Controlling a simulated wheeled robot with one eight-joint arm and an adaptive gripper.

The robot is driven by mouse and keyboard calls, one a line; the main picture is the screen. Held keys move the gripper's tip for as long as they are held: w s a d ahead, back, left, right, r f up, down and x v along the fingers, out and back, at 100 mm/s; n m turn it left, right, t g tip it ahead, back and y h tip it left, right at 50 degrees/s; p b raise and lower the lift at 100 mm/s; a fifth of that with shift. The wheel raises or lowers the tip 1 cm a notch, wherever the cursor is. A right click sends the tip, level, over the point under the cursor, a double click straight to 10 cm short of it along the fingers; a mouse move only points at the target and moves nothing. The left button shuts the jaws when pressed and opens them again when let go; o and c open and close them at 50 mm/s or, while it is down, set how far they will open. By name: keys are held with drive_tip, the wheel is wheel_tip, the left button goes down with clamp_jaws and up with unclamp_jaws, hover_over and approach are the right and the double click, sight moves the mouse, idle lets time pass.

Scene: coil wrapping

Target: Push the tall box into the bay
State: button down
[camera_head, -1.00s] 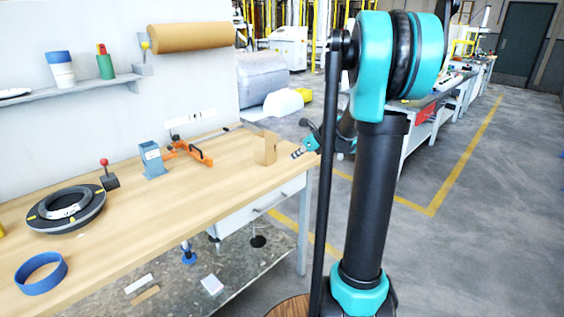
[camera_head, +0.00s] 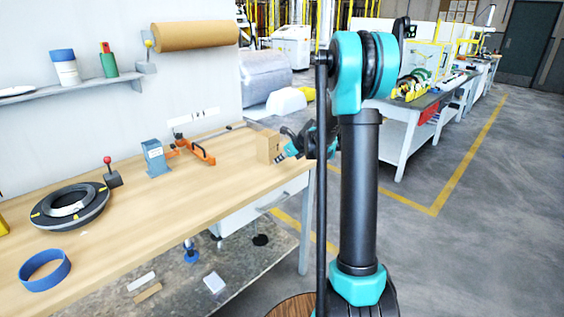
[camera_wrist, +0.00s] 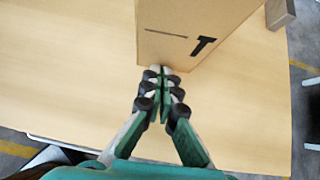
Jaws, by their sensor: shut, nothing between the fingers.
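The tall box (camera_head: 268,146) is brown cardboard and stands upright near the far right end of the wooden workbench. In the wrist view the box (camera_wrist: 190,25) fills the top middle, with a black line and a T-shaped mark on its near face. My gripper (camera_head: 279,159) is at the right side of the box in the head view. In the wrist view my gripper (camera_wrist: 161,70) is shut and empty, its fingertips at the lower edge of that face. They touch it or nearly do; I cannot tell which. I cannot make out the bay clearly.
A grey block (camera_wrist: 279,13) shows beyond the box's right edge in the wrist view. An orange clamp-like tool (camera_head: 202,153) and a blue-grey stand (camera_head: 155,158) are left of the box. A dark ring (camera_head: 70,206) lies farther left.

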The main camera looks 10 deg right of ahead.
drive_tip(key=w+a, duration=0.4)
drive_tip(key=w, duration=0.1)
drive_tip(key=w+a, duration=0.3)
drive_tip(key=w, duration=0.1)
drive_tip(key=w+a, duration=0.4)
drive_tip(key=w, duration=0.1)
drive_tip(key=shift+w+a, duration=0.3)
